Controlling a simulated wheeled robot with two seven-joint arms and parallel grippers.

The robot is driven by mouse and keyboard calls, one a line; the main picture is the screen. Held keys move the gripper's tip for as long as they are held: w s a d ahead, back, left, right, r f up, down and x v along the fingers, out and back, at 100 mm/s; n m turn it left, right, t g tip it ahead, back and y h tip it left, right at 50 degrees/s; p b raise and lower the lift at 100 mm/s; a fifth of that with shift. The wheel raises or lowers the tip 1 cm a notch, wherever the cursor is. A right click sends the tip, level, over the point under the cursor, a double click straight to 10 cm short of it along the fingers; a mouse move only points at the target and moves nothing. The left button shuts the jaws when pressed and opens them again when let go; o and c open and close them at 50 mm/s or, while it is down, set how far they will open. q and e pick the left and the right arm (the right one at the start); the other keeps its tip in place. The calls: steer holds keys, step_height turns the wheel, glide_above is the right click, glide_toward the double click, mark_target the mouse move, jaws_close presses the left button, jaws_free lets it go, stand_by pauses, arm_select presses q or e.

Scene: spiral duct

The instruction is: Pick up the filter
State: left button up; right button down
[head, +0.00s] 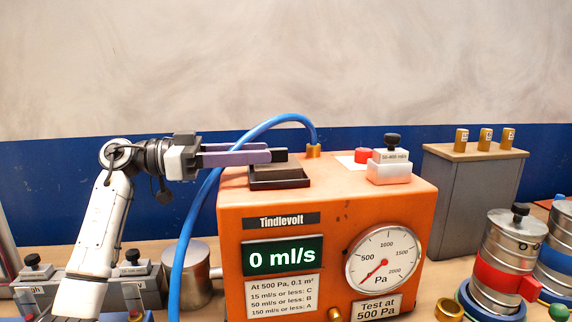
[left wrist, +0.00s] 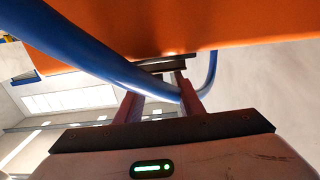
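I cannot tell for sure which thing is the filter; nothing in view carries that name. My left gripper (head: 278,155) reaches in from the left, level, over a shallow dark tray (head: 280,183) on top of the orange tester (head: 328,193). Its purple fingers stand apart in the left wrist view (left wrist: 160,85), and I see nothing clearly held between them. A dark piece at the fingertips there could be the tray or part of the fingers. A white block with a black knob (head: 390,172), marked 50-400 ml/s, sits on the tester right of the tray. My right gripper is out of view.
A blue hose (head: 178,255) arches behind the left fingers to a brass fitting (head: 313,151); it crosses close in the left wrist view (left wrist: 100,65). A red cap (head: 363,155) lies on the tester. A grey cabinet (head: 470,205) and metal canisters (head: 508,255) stand at the right.

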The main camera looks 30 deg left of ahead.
mark_target(296, 160)
arm_select(q)
steer(key=shift+w+d+r, duration=0.1)
steer(key=shift+w+d, duration=0.15)
steer(key=shift+d, duration=0.35)
steer(key=shift+w+d, duration=0.25)
steer(key=shift+d, duration=0.3)
steer(key=b+x, duration=0.1)
steer(key=x, duration=0.5)
steer(key=shift+w+b, duration=0.15)
steer(key=shift+b, duration=0.15)
steer(key=shift+a, duration=0.1)
jaws_close()
